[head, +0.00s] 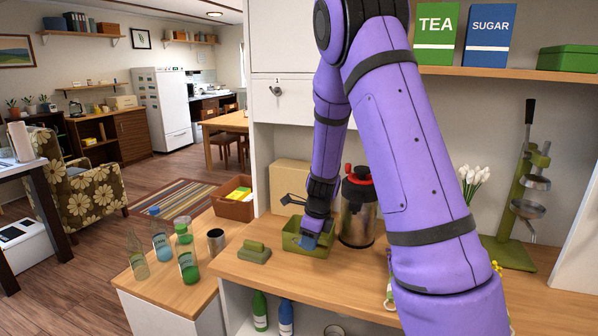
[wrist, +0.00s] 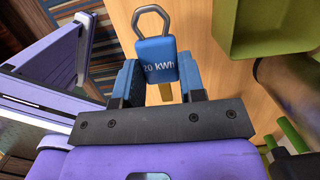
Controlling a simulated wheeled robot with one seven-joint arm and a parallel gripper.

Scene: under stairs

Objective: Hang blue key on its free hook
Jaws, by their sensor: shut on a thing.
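In the wrist view, a blue key tag (wrist: 156,60) marked "20 kWh", with a grey metal loop at its top, sits between the blue fingers of my gripper (wrist: 160,84). The gripper is shut on it. In the head view my gripper (head: 310,236) points down at the open green box (head: 290,238) on the wooden counter. The tag cannot be told apart from the blue fingers there. A green box edge (wrist: 262,28) also shows at the wrist view's upper right.
A steel canister (head: 357,215) with a red and black top stands just right of the box. A green block (head: 254,252), several bottles (head: 187,256) and a dark cup (head: 216,242) are to the left. My arm hides part of the counter (head: 275,283).

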